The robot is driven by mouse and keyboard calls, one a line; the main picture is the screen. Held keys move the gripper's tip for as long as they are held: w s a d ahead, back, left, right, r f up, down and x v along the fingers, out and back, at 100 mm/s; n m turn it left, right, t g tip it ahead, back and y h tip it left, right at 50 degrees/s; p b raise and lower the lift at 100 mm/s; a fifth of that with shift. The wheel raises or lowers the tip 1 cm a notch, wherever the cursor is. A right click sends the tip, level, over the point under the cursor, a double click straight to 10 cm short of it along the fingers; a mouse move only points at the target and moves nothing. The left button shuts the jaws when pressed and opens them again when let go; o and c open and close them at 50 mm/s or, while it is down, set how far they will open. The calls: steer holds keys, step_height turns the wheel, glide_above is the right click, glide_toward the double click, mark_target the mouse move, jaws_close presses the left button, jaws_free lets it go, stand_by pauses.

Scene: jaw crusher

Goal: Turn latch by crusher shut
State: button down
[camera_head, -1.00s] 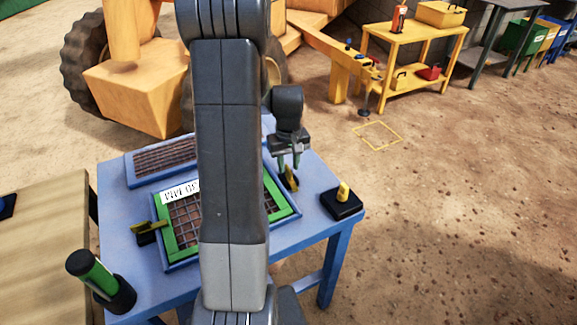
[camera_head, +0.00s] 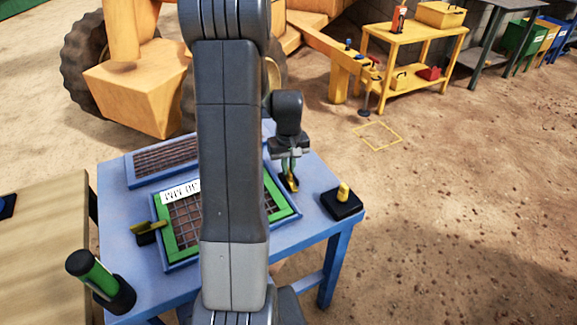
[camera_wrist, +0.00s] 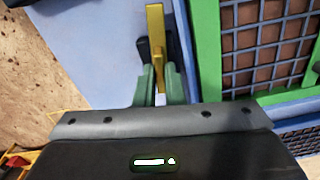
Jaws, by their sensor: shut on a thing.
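The yellow latch (camera_wrist: 156,40) with a dark base lies beside the green-framed grid in the wrist view. My gripper (camera_wrist: 158,86) has its green fingers closed on the latch's yellow bar. In the head view my gripper (camera_head: 289,167) is low over the right side of the blue table, and the latch (camera_head: 291,181) shows just below the fingers. The bar runs roughly alongside the frame's edge in the wrist view. The green-framed grid (camera_head: 274,196) lies on the blue table, partly hidden behind my arm. A second yellow latch (camera_head: 148,228) sits at its left edge.
A black block with a yellow knob (camera_head: 343,194) stands at the table's right corner. A green cylinder in a black holder (camera_head: 100,279) stands at the front left. Another grid (camera_head: 163,157) lies at the back. The blue table (camera_head: 118,187) has bare room between these.

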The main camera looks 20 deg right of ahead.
steer(key=m, duration=0.8)
steer(key=shift+b, duration=0.3)
steer(key=m, duration=0.4)
steer(key=shift+m, duration=1.9)
steer(key=c, duration=1.5)
jaws_free()
